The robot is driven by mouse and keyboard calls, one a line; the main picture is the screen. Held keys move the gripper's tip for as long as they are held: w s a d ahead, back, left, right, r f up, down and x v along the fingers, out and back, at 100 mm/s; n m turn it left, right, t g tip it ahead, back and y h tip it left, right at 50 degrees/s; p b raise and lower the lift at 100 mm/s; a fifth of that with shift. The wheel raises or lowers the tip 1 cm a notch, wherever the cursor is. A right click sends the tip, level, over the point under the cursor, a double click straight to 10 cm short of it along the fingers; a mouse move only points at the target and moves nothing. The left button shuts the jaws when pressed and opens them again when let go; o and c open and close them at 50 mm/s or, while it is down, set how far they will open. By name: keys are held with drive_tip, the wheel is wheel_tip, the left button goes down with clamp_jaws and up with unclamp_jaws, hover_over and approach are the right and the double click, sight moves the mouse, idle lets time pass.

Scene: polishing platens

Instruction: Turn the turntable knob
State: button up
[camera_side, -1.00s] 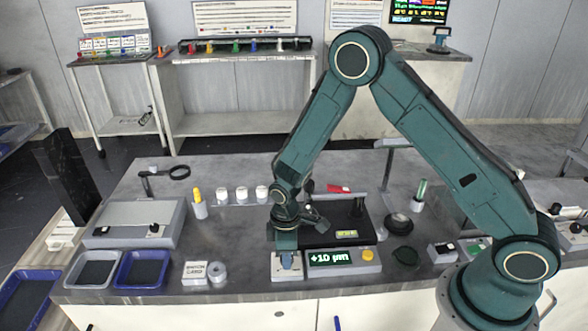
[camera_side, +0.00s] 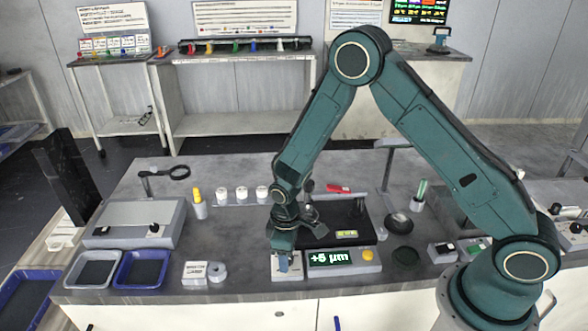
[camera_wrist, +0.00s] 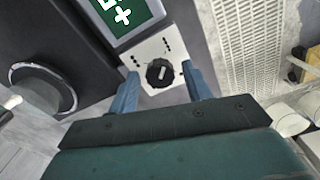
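The knob (camera_wrist: 160,72) is a small black dial with a white pointer mark, on a white panel (camera_wrist: 153,48) with black dots around it. In the wrist view my gripper (camera_wrist: 161,76) has its two blue fingers on either side of the knob, with a visible gap on each side. In the side view my gripper (camera_side: 287,264) points down onto the white knob box at the front edge of the bench, and hides the knob. Beside it, a green-lit display (camera_side: 330,258) shows what looks like +6 µm.
A yellow button (camera_side: 367,255) sits right of the display, and a black platform (camera_side: 335,225) stands behind. Open bench lies between these and the white cups.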

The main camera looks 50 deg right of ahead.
drive_tip(key=shift+r, duration=0.1)
idle(0.3)
wheel_tip(320, 180, up, 14)
drive_tip(key=shift+f, duration=0.2)
idle(0.6)
drive_tip(key=s+d+r+m+t, duration=0.1)
drive_tip(key=s+d+r+m, duration=0.1)
drive_tip(key=s+r, duration=0.45)
drive_tip(key=s+d+r+m+t, duration=0.1)
drive_tip(key=s+d+r+t, duration=0.15)
drive_tip(key=r, duration=0.65)
drive_tip(key=s+d+r+m+t, duration=0.1)
drive_tip(key=s+r, duration=0.1)
drive_tip(key=s, duration=0.5)
drive_tip(key=s+d+r+m+t, duration=0.1)
drive_tip(key=s+d+r+m, duration=0.1)
drive_tip(key=s, duration=0.5)
drive_tip(key=shift+s+r, duration=0.25)
drive_tip(key=shift+r, duration=0.3)
drive_tip(key=shift+w, duration=0.2)
